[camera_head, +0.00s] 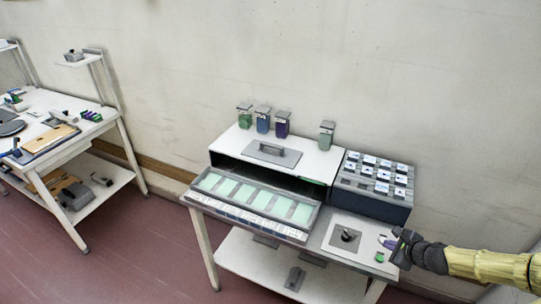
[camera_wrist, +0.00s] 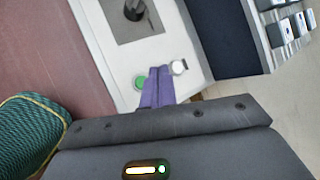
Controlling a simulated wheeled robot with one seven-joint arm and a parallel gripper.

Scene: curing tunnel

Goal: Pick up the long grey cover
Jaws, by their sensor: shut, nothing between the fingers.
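A long grey cover (camera_head: 272,153) with a bar handle lies flat on top of the white tunnel box, at the middle of the head view. It is not in the wrist view. My gripper (camera_head: 387,242) is at the right end of the bench, well to the right of the cover and apart from it. In the wrist view its purple fingers (camera_wrist: 157,90) are together and empty, over the white bench top beside a green button (camera_wrist: 140,82) and a pale round button (camera_wrist: 179,67).
Several lidded jars (camera_head: 282,125) stand behind the cover. A tray with pale green panels (camera_head: 256,199) sticks out in front. A square grey plate with a black knob (camera_head: 346,236) lies left of my gripper.

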